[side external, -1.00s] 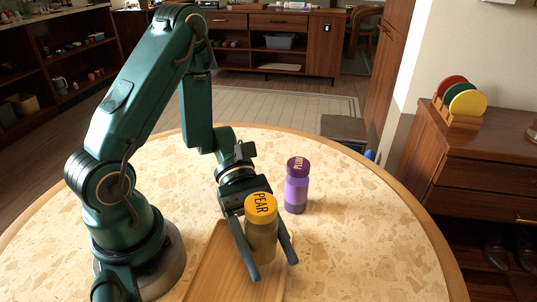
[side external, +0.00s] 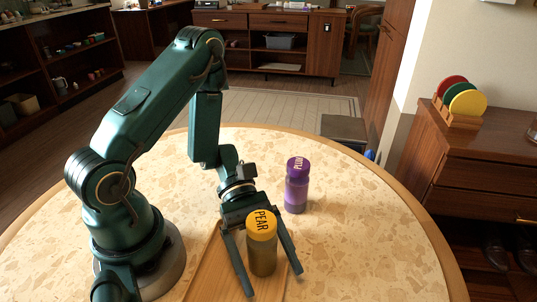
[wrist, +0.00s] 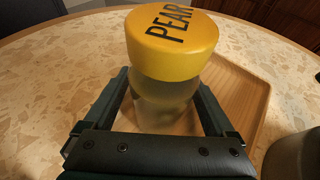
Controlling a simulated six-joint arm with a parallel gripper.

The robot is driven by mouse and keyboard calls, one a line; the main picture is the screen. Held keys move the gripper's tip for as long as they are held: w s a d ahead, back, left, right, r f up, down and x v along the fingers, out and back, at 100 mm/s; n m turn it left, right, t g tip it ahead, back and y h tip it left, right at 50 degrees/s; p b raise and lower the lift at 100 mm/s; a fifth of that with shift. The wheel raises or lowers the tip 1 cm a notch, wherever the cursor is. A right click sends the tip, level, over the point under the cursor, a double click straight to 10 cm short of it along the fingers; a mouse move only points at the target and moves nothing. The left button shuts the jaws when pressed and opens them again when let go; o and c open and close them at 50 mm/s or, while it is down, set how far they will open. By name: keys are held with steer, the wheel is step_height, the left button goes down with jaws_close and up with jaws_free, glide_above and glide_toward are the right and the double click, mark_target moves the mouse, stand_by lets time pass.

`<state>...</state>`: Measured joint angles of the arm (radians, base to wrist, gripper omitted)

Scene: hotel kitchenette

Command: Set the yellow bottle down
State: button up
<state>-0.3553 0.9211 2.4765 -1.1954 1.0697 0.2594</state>
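The yellow-capped bottle (side external: 262,255), marked PEAR, stands upright on the wooden tray (side external: 208,275), its base inside the tray's edge as far as I can see. My gripper (side external: 272,284) is open around it, with one finger on each side and gaps between the fingers and the bottle. In the wrist view the yellow cap (wrist: 172,45) is near and large, and the frosted body (wrist: 165,108) shows between the spread fingers. The bottle's base is partly hidden in the wrist view.
A purple bottle (side external: 297,188) marked PLUM stands on the round speckled table (side external: 370,230), behind and right of the yellow one. The table's right side is clear. A sideboard with coloured discs (side external: 467,103) stands beyond the table's edge.

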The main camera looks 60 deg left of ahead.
steer(key=shift+w+a+r, duration=0.15)
steer(key=shift+a+r, duration=0.15)
steer(key=shift+a, duration=0.1)
steer(key=v, duration=0.9)
steer(key=shift+a, duration=0.4)
steer(key=shift+a+r, duration=0.3)
steer(key=shift+a, duration=0.35)
